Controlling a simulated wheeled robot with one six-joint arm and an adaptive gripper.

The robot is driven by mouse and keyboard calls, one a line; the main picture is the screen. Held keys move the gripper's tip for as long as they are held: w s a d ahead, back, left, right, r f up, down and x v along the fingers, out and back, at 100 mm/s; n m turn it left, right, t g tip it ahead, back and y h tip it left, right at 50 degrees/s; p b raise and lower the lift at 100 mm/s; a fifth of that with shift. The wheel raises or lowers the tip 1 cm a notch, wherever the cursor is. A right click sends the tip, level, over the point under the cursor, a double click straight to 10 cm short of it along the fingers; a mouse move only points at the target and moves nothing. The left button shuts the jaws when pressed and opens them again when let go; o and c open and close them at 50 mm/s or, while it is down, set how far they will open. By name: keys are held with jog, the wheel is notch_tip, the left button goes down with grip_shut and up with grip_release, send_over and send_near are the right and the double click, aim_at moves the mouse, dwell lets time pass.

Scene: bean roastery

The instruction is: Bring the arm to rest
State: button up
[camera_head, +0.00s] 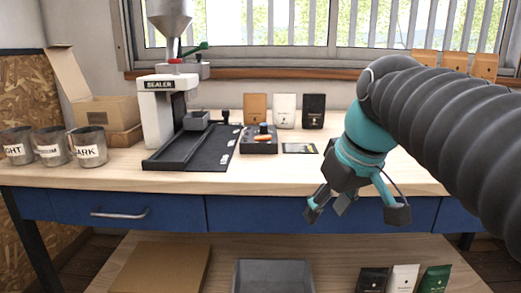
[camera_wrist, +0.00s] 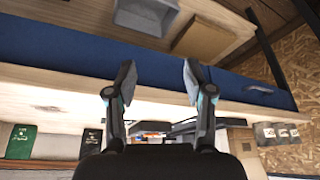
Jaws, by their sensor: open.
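My gripper (camera_head: 355,208) hangs in front of the workbench's blue drawer front, at the right in the head view, with its fingers pointing down. Its fingers are spread apart and nothing is between them. In the wrist view my gripper (camera_wrist: 158,82) also shows two separated, empty fingers. The arm reaches in from the right, wrapped in a dark ribbed sleeve. The workbench (camera_head: 350,180) has a pale wooden top, and its right part is partly hidden behind the arm.
A sealer (camera_head: 157,110) stands on the bench beside a dark tray (camera_head: 170,152). Three labelled cups (camera_head: 50,147) stand at the left. Several pouches (camera_head: 284,110) stand at the back. The bench's front centre is clear.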

jog(key=s+d+f+m+h, duration=0.1)
jog(key=s+d+f+m, duration=0.1)
jog(key=s+f, duration=0.3)
jog(key=s+d+f+m+t+h, duration=0.1)
jog(key=s+f, duration=0.4)
jog(key=f, duration=0.8)
jog(key=shift+d+m, duration=0.7)
jog(key=shift+m, duration=0.2)
